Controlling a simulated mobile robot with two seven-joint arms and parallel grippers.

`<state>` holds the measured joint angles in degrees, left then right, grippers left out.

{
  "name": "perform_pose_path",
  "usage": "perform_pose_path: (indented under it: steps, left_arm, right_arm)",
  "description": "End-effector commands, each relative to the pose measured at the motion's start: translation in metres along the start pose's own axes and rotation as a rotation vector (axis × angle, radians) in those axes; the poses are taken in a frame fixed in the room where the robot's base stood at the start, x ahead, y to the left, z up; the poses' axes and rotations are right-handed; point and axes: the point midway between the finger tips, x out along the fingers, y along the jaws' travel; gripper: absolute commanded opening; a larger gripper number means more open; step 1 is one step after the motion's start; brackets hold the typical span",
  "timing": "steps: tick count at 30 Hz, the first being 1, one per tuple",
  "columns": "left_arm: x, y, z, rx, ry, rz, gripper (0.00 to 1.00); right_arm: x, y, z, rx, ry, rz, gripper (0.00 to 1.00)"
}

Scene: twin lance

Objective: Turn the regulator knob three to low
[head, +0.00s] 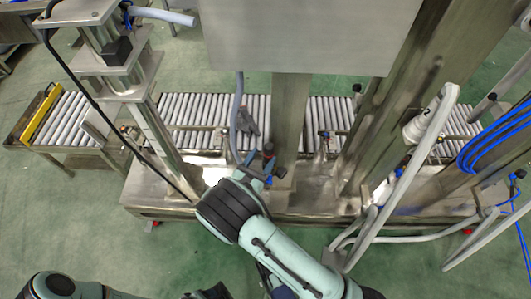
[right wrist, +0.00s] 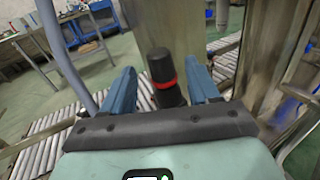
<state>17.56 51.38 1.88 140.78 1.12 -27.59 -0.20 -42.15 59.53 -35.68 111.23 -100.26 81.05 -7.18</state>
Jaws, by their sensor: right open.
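A black knob with a red ring (right wrist: 163,70) stands between the two blue fingers of my right gripper (right wrist: 160,80) in the right wrist view. The fingers are open, with a gap showing on each side of the knob. In the head view my right gripper (head: 258,168) is at the machine's front edge, beside a dark knob (head: 268,148) below the grey cabinet. No number or setting mark on this knob can be read, so I cannot tell whether it is knob three. Part of my left arm shows at the bottom left; its fingers are not seen.
A roller conveyor (head: 190,108) runs behind the machine's metal base (head: 150,190). A steel post (head: 290,120) stands just right of my right gripper. A grey hose (head: 237,115) hangs close to its left. Thick pale hoses (head: 400,190) and blue tubes (head: 490,140) are at right.

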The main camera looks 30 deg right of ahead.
Motion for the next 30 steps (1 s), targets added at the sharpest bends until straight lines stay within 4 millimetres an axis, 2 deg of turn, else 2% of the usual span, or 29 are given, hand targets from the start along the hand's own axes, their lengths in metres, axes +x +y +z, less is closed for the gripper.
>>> perform_pose_path:
  steps: [3, 6, 17, 22, 30]
  left_arm:
    - [0.003, -0.001, -0.004, -0.001, 0.009, -0.001, 0.67]
    - [0.004, -0.002, -0.005, -0.002, 0.014, -0.001, 0.67]
    - [0.004, -0.002, -0.006, -0.002, 0.017, -0.001, 0.67]
    - [0.004, -0.002, -0.006, -0.002, 0.017, -0.001, 0.67]
    - [0.001, -0.001, -0.003, -0.001, 0.009, 0.000, 0.67]
  right_arm:
    - [0.017, 0.000, -0.001, 0.001, 0.000, -0.002, 0.60]
    - [0.025, 0.000, 0.000, 0.001, 0.001, 0.000, 0.60]
    - [0.029, 0.000, 0.000, 0.001, 0.001, 0.000, 0.60]
    - [0.029, 0.000, 0.000, 0.001, 0.001, 0.000, 0.05]
    - [0.029, 0.000, 0.001, 0.000, 0.001, 0.016, 0.04]
